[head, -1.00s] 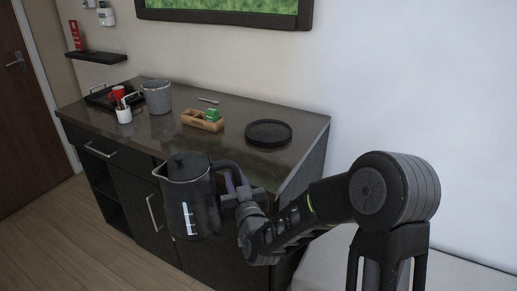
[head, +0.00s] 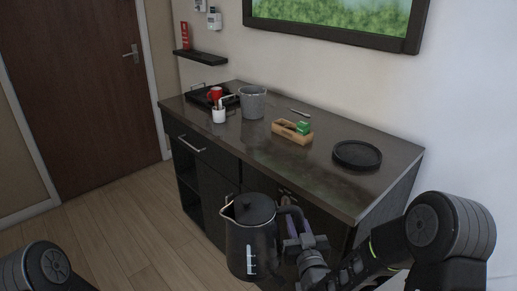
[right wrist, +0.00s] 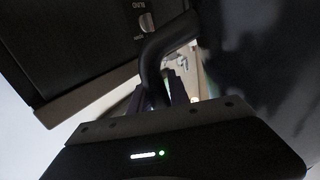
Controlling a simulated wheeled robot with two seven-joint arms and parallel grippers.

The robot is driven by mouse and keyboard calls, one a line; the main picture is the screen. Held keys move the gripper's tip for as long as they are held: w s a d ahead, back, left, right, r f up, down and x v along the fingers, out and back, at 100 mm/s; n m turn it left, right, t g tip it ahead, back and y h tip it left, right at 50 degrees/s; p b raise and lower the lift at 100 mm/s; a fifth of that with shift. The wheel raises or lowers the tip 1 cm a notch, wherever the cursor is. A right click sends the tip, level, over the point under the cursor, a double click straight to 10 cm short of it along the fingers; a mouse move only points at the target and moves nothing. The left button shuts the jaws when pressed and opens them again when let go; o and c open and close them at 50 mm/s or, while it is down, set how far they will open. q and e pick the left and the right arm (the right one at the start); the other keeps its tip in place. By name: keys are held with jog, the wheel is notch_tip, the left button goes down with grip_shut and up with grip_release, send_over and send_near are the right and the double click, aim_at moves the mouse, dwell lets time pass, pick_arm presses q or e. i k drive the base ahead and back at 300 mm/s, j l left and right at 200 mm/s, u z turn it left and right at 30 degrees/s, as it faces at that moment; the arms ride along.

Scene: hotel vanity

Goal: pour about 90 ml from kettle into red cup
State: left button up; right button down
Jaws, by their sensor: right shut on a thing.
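The black kettle (head: 252,236) with a lid and a light level window hangs upright in front of the vanity, its spout pointing left. My right gripper (head: 292,232) is shut on the kettle's handle, which also shows in the right wrist view (right wrist: 156,62). The red cup (head: 215,94) stands on the dark tray (head: 200,99) at the far left end of the counter, well away from the kettle. The cup's inside is too small to see. Of my left arm only a part shows at the lower left; its gripper is out of view.
The counter (head: 240,140) also carries a white holder (head: 219,116) with utensils, a grey bucket (head: 252,103), a wooden box (head: 290,133) with a green item, and a black round tray (head: 357,154). A dark shelf (head: 197,57) is on the wall. Floor (head: 120,235) on the left is clear.

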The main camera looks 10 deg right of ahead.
aim_at(216, 92)
jog(key=i+j+z, duration=0.1)
jog(key=i+j, duration=0.6)
jog(key=i+j+z, duration=0.15)
jog(key=i+j, duration=0.2)
jog(key=j, duration=0.2)
jog(key=i+j+z, duration=0.1)
jog(key=i+j, duration=0.2)
jog(key=j, duration=0.15)
